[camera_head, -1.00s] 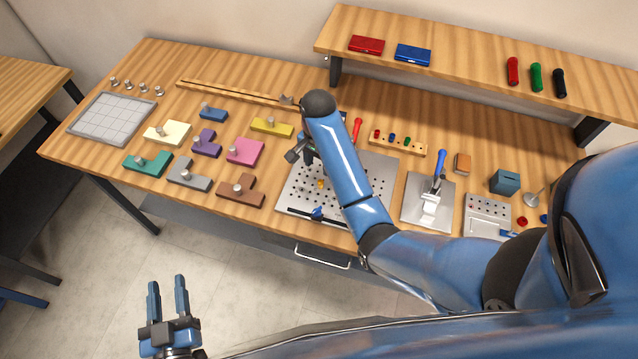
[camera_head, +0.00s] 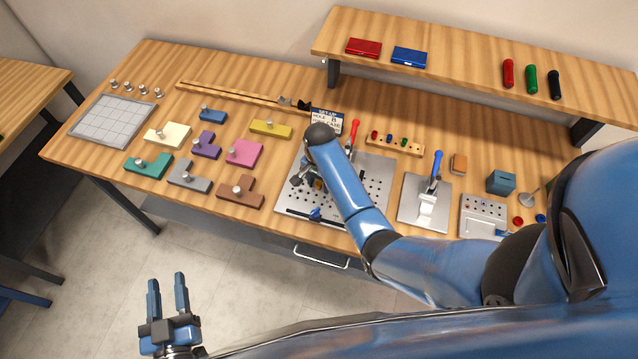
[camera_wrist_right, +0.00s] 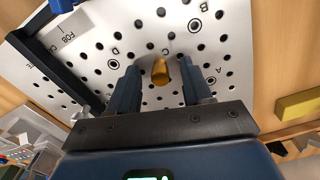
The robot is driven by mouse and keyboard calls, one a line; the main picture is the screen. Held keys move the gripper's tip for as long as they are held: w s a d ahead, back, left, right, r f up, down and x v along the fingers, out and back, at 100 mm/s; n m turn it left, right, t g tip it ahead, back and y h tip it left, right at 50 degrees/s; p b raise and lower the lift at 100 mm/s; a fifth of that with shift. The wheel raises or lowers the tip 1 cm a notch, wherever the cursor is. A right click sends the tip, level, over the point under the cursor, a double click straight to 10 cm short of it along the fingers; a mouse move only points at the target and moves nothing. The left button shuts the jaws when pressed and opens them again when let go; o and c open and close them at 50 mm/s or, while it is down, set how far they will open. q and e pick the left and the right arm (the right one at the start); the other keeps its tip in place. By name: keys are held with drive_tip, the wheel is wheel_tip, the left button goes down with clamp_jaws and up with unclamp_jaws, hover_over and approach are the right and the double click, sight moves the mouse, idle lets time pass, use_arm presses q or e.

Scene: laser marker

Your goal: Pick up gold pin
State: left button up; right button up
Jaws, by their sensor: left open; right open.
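The gold pin (camera_wrist_right: 160,70) stands on the perforated metal plate (camera_wrist_right: 110,20), near the hole marked C. In the right wrist view it lies between the two open fingers of my right gripper (camera_wrist_right: 159,78), with a gap on each side. In the head view my right arm reaches over the plate (camera_head: 375,190), and the gold pin (camera_head: 318,184) shows small beside the wrist. My right gripper is partly hidden there by the arm. My left gripper (camera_head: 167,295) is open and empty, away from the table, over the floor.
A sign card (camera_head: 328,119) and a red-handled clamp (camera_head: 354,134) are behind the plate. A blue-handled clamp (camera_head: 436,172) stands to the right. Several colored blocks with knobs, such as a brown one (camera_head: 250,196), lie left of the plate.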

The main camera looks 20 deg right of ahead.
clamp_jaws()
use_arm(q)
drive_tip(key=shift+r, duration=0.1)
use_arm(e)
drive_tip(key=shift+r, duration=0.15)
